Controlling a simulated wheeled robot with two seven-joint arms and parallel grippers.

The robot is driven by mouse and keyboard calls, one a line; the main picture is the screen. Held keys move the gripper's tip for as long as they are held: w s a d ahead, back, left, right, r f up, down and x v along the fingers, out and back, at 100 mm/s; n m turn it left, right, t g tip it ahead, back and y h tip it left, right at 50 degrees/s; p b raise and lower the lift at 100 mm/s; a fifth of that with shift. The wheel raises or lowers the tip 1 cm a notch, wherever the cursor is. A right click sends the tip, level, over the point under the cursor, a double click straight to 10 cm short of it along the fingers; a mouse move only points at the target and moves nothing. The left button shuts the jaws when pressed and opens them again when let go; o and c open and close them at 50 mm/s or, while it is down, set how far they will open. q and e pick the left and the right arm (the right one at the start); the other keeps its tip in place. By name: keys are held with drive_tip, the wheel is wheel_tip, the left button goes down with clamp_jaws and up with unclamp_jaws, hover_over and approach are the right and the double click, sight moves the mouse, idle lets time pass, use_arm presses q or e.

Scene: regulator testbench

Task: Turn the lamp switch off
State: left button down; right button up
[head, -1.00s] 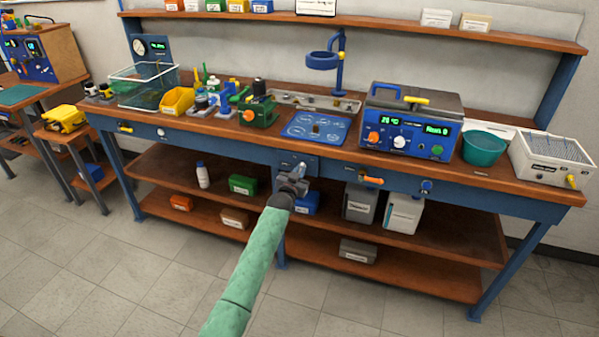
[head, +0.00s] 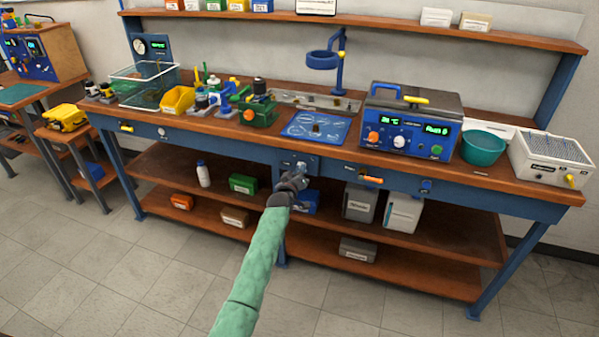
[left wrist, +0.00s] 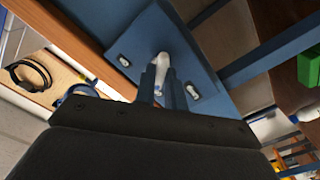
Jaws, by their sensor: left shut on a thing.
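The lamp switch (left wrist: 163,64) is a white lever on a blue plate (left wrist: 188,52), between two small white fittings in the left wrist view. In the head view the plate (head: 288,160) is on the bench's front rail. My left gripper (head: 301,171) is at the plate, its arm coming up from below. In the left wrist view its two dark fingers (left wrist: 162,83) are shut on the lever, one on each side. The lever's lower part is partly hidden by the fingers. The blue ring lamp (head: 322,60) stands at the back of the bench. My right gripper is not in view.
An orange handle (head: 371,180) sits right of the plate. Boxes stand on the lower shelf (head: 330,236). The floor in front is clear.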

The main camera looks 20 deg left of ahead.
use_arm(q)
drive_tip(key=shift+f+n, duration=0.1)
drive_tip(key=shift+n, duration=0.3)
drive_tip(key=c, duration=1.5)
unclamp_jaws()
drive_tip(key=shift+o, duration=0.2)
